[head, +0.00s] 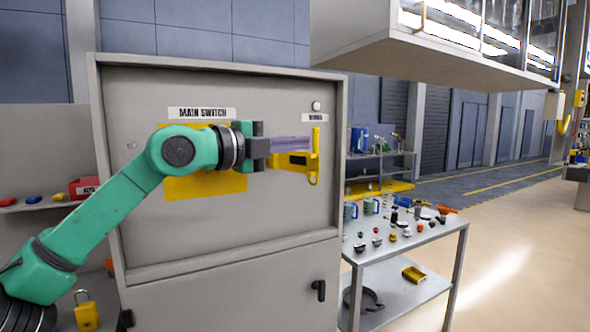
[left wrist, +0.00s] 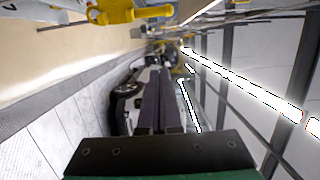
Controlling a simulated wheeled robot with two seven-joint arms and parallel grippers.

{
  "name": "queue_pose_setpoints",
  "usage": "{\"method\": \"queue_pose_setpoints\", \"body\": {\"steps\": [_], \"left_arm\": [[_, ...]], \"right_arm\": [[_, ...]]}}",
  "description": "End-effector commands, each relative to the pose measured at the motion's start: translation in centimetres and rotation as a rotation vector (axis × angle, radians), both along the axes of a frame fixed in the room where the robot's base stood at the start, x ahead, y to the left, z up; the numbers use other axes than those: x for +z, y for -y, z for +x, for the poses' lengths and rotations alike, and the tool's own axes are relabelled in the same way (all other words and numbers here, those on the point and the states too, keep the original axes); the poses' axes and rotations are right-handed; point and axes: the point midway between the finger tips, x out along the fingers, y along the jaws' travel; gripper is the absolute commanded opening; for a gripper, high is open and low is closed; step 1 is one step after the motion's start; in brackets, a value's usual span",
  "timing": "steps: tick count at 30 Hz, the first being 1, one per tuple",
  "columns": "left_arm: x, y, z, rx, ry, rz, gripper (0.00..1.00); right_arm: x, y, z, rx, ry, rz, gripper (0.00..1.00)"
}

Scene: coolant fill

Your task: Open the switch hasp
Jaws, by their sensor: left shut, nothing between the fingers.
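The yellow switch hasp (head: 299,162) is on the right part of the grey cabinet door, with an upright bar at its right end. My left gripper (head: 308,143) is in front of the door, its fingers pointing right across the hasp's upper part. The fingers are together and empty, and partly cover the hasp; I cannot tell whether they touch it. In the left wrist view the shut fingers (left wrist: 158,75) point up the picture, and a yellow part (left wrist: 115,11), apparently of the hasp, lies at the top left. My right gripper is not in view.
A yellow backing plate (head: 205,185) lies behind my arm under the MAIN SWITCH label (head: 201,113). A yellow padlock (head: 87,315) is at the lower left. A metal table (head: 400,249) with several small items stands right of the cabinet. An overhead cabinet (head: 400,55) hangs above right.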

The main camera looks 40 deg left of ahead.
Motion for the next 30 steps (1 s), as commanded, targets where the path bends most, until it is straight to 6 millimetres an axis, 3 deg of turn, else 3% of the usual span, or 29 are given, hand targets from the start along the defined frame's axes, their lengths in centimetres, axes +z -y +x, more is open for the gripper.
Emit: {"method": "queue_pose_setpoints", "body": {"steps": [2,5,8,15,21,24,28,29,30], "left_arm": [[-0.2,0.1,-0.6,0.001,0.004,0.015,0.00],[-0.1,0.1,-0.9,0.009,0.035,0.169,0.00],[-0.4,-0.1,-1.2,0.032,0.111,0.544,0.00],[-0.6,-2.2,-2.5,0.104,0.265,1.779,0.00],[-0.3,-4.8,-3.8,0.079,0.241,2.724,0.00],[-0.2,-5.8,-4.3,0.035,0.198,3.007,0.00],[0.1,-6.3,-4.3,0.004,0.175,3.136,0.00],[0.2,-6.3,-4.1,-0.002,-0.175,-3.133,0.00],[0.3,-6.3,-3.7,0.000,-0.176,-3.135,0.00]], "right_arm": [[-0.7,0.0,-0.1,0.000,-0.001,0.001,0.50],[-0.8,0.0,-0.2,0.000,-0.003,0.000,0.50],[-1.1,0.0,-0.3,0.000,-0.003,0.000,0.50],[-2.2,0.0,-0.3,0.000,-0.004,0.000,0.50],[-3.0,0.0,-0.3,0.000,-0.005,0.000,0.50],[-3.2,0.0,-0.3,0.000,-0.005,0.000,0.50],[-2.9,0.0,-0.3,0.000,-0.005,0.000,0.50],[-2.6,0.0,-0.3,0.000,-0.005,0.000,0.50],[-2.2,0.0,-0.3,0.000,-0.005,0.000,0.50]]}}
